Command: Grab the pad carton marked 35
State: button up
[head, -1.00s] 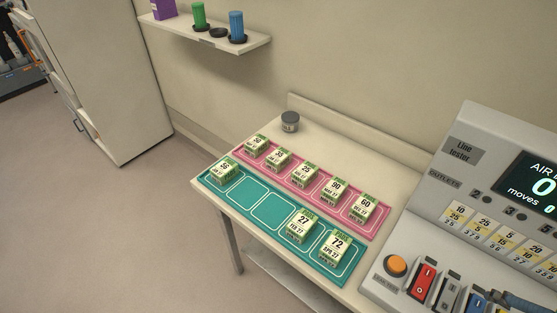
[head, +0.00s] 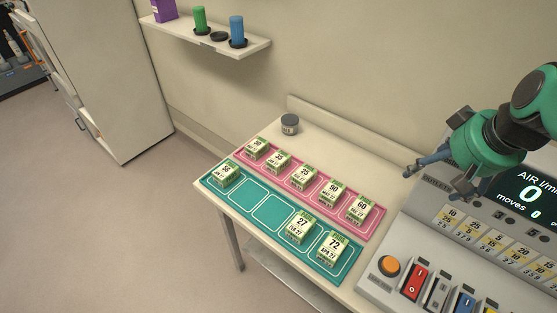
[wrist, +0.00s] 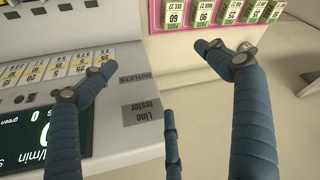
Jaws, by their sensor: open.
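The pad carton that appears to be marked 35 (head: 277,162) is a small white-and-green box. It stands second from the left in the row on the pink mat (head: 375,227), between the cartons marked 30 (head: 257,149) and 25 (head: 304,177). In the wrist view it seems to be the carton near the top edge (wrist: 251,11), with its number too small to read surely. My gripper (head: 435,183) is open and empty, with blue-grey fingers spread. It is above the line tester, to the right of the cartons and well apart from them. Its fingers also show in the wrist view (wrist: 155,62).
Cartons marked 90 (head: 332,193) and 60 (head: 360,209) share the pink row. The teal mat (head: 268,211) in front holds cartons 56 (head: 226,174), 27 (head: 300,227) and 72 (head: 332,246). The line tester (head: 405,240) is at right.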

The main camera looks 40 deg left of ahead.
jog(key=w+a+f+n+g+p, duration=0.1)
jog(key=w+a+n, duration=0.1)
jog(key=a, duration=0.4)
jog(key=w+a+f+n+p, duration=0.1)
jog(key=w+a+f, duration=0.15)
jog(key=a, duration=0.45)
jog(key=a+f+n+g+p, duration=0.1)
jog(key=a+f, duration=0.3)
jog(key=a, duration=0.5)
jog(key=a+f+n+y+p, duration=0.1)
jog(key=a+f+n, duration=0.2)
jog(key=a, duration=0.7)
jog(key=a+f+n+g+p, duration=0.1)
jog(key=a+f+n, duration=0.1)
jog(key=a+f, duration=0.4)
jog(key=s+a, duration=0.1)
jog(key=a, duration=0.3)
jog(key=shift+n+g, duration=0.3)
jog(key=shift+f, duration=0.2)
send_over(279, 158)
jog(key=d, duration=0.2)
jog(key=shift+s+d+f+b, duration=0.1)
jog(key=shift+f+b, duration=0.25)
jog(key=shift+f, duration=3.5)
jog(key=shift+f, duration=0.1)
jog(key=shift+b+x, duration=0.4)
jog(key=shift+x, duration=2.1)
